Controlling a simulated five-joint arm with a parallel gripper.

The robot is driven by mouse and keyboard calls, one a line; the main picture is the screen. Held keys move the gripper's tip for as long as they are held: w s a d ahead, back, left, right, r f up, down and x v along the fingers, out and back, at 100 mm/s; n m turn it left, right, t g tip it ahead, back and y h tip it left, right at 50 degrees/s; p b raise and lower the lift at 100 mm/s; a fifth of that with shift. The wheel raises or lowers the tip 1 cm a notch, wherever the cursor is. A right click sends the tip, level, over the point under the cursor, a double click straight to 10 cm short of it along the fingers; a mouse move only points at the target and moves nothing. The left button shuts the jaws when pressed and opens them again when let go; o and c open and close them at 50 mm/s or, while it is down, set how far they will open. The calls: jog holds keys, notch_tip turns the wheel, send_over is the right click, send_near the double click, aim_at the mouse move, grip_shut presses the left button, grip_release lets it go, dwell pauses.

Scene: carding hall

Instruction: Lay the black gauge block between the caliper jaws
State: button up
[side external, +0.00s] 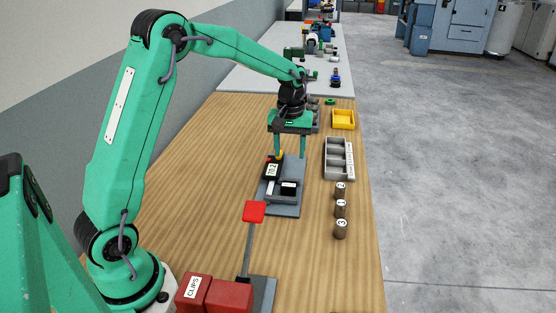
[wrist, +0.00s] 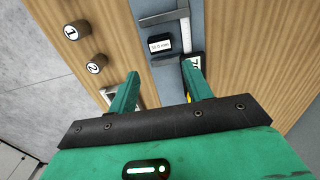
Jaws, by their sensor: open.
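The black gauge block (side external: 289,187), with a white label, lies on the grey plate of the caliper (side external: 291,211). The wrist view shows the block (wrist: 160,46) in the gap between the two grey caliper jaws (wrist: 162,17), beside the pale ruled beam (wrist: 185,34). It appears closer to the jaw nearer my gripper; I cannot tell whether it touches. The dark caliper display (side external: 272,170) reads about 70.2. My gripper (side external: 290,156) is open and empty, above the display end of the caliper. In the wrist view its fingertips (wrist: 160,70) are apart and clear of the block.
A grey divided tray (side external: 338,158) and yellow bin (side external: 343,119) stand to the right. Numbered cylinders (side external: 340,209) line the right table edge. The wooden table is bare on the left.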

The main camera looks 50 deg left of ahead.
jog(key=s+d+r+m+t, duration=0.2)
jog(key=s+d+r, duration=0.2)
jog(key=s+r, duration=0.3)
jog(key=s+d+r+m+t, duration=0.1)
jog(key=s+d+r+m, duration=0.1)
jog(key=s, duration=0.7)
jog(key=s+d+r+m+t, duration=0.2)
jog(key=s+m, duration=0.3)
jog(key=s, duration=0.4)
jog(key=shift+s+d+t, duration=0.15)
jog(key=shift+d+t, duration=0.15)
jog(key=shift+d, duration=0.5)
